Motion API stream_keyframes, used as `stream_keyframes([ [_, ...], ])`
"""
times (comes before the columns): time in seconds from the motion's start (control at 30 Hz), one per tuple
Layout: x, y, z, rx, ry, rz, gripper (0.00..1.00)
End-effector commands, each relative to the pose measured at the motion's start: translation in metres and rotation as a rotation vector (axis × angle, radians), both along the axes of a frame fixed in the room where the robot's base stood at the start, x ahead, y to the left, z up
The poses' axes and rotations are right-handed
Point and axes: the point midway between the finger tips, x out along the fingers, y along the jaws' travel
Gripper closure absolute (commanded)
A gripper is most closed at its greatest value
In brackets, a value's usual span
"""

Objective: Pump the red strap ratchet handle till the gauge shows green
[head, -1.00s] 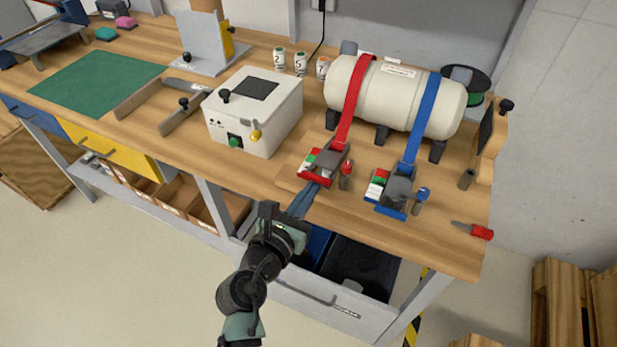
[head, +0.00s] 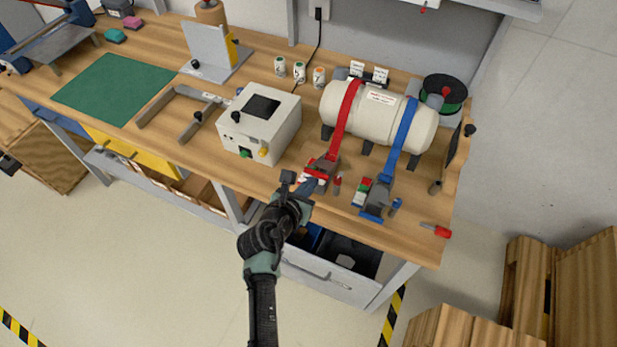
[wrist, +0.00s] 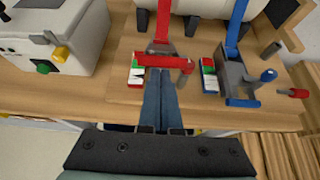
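The red strap ratchet (head: 325,168) sits near the bench's front edge; its red strap (head: 345,115) runs over the white tank (head: 375,112). Its red handle bar (wrist: 160,60) crosses the wrist view and stands raised above the front of the ratchet. A gauge with green, white and red bands (wrist: 136,73) is at its left; I cannot make out a reading. My gripper (wrist: 163,78) has its blue-grey fingers together, tips at the near side of the bar, seemingly touching it. I see nothing between the fingers. In the head view, my gripper (head: 308,186) partly hides the ratchet.
The blue strap ratchet (head: 376,197) stands close on the right, its handle low. A red-handled tool (head: 436,230) lies at the right bench corner. A white box with knobs (head: 260,122) stands to the left. An open drawer (head: 335,281) is below.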

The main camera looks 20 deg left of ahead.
Motion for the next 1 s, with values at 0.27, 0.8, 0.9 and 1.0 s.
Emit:
stream_keyframes([
  [0.27,0.012,0.0,0.026,0.0,-0.004,0.0,1.0],
  [0.8,0.045,-0.002,0.056,0.001,-0.004,0.0,1.0],
  [0.9,0.047,-0.002,0.057,0.001,-0.004,0.0,1.0],
  [1.0,0.049,-0.002,0.058,0.002,-0.004,-0.001,1.0],
])
